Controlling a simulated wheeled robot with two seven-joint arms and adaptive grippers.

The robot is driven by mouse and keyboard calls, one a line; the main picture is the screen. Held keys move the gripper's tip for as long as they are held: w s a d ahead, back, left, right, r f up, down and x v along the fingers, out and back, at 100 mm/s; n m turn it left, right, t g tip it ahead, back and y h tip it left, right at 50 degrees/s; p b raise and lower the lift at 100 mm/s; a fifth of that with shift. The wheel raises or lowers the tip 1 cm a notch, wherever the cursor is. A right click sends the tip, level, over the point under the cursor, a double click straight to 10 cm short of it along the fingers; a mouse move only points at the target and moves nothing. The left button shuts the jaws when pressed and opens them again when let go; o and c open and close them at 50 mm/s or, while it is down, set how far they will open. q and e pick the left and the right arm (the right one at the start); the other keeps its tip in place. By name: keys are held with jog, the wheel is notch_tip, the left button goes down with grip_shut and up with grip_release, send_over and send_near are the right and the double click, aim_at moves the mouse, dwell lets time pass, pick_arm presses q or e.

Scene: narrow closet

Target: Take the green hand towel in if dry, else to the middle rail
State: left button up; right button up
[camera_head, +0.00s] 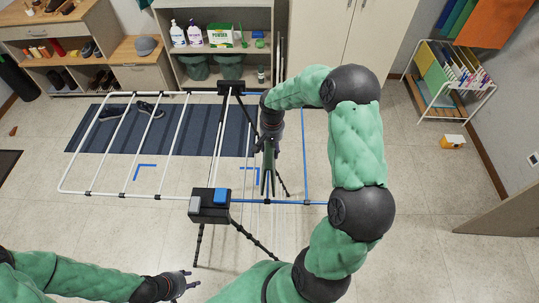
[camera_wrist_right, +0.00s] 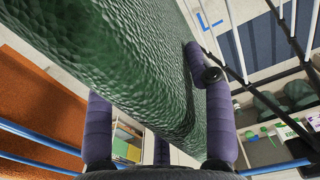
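The green hand towel (camera_head: 268,178) shows nearly edge-on as a narrow dark green strip at the drying rack. In the right wrist view the textured towel (camera_wrist_right: 150,65) fills the upper middle, very close. My right gripper (camera_head: 268,137) is above the towel, pointing down. Its purple fingers (camera_wrist_right: 160,120) stand wide apart on either side of the cloth; I cannot tell whether they touch it. The white-and-blue drying rack (camera_head: 305,150) stands below; which rail bears the towel is hidden. My left gripper (camera_head: 188,283) is empty at the bottom, its fingers apart.
A black box with a grey and a blue button (camera_head: 210,204) sits on the rack's near edge. A striped blue mat (camera_head: 180,140) with shoes lies under it. Shelves with bottles (camera_head: 222,35) stand behind. A small rack (camera_head: 445,80) stands at right. Floor at right is mostly clear.

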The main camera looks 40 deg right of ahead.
grip_shut()
